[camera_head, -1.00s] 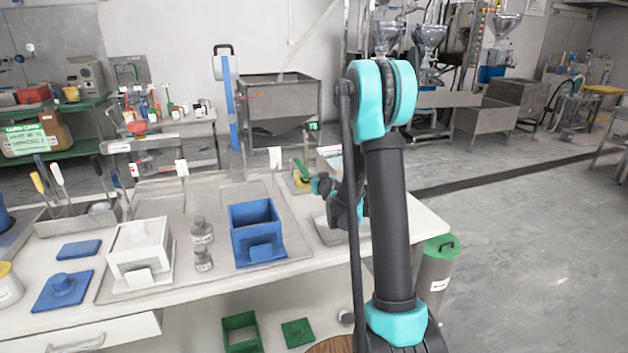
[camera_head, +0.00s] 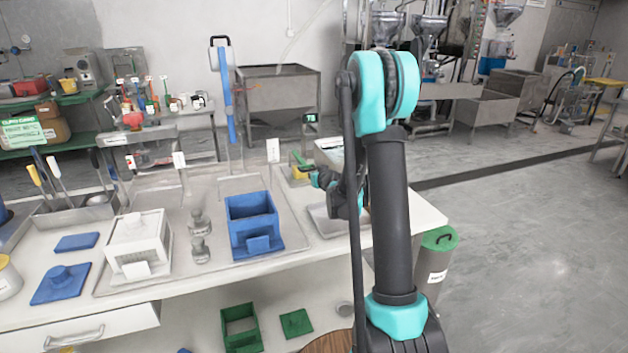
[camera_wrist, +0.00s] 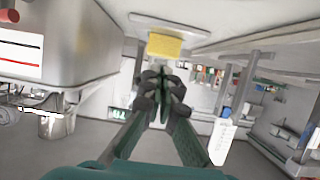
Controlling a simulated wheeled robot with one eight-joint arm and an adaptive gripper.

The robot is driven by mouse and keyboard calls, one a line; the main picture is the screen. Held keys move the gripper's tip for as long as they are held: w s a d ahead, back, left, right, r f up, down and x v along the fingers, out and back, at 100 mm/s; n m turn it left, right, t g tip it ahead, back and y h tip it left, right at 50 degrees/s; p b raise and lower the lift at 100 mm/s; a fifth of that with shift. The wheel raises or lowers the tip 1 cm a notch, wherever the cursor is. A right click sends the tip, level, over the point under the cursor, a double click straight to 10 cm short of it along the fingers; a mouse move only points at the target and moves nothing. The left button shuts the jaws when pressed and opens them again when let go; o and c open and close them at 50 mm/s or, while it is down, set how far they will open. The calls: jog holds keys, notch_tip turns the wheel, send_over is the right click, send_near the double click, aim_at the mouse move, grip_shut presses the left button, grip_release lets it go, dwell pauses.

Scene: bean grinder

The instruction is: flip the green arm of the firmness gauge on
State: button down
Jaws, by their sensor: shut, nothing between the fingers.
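The firmness gauge stands at the back right of the worktable, partly hidden by my arm. Its green arm (camera_head: 299,158) slants up to the left beside a yellow block (camera_head: 299,173). In the wrist view the yellow block (camera_wrist: 165,45) sits against a pale plate, just beyond my fingertips. My gripper (camera_head: 309,170) is close to the gauge at its right; in the wrist view my gripper (camera_wrist: 163,84) has its fingers together. A narrow green strip shows at the fingertips; I cannot tell whether it is the gauge's arm or whether they touch.
A metal tray (camera_head: 327,222) lies in front of the gauge.

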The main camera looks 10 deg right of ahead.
jog(key=shift+s+d+r, duration=0.1)
jog(key=shift+s+r, duration=0.1)
jog(key=shift+r, duration=0.8)
jog(key=s+f, duration=0.1)
jog(key=s, duration=0.1)
jog(key=s+d+f, duration=0.1)
jog(key=s+f, duration=0.1)
jog(key=s, duration=0.1)
jog(key=s+f, duration=0.2)
jog(key=s, duration=0.1)
jog(key=shift+s+d, duration=0.25)
jog(key=shift+d, duration=0.1)
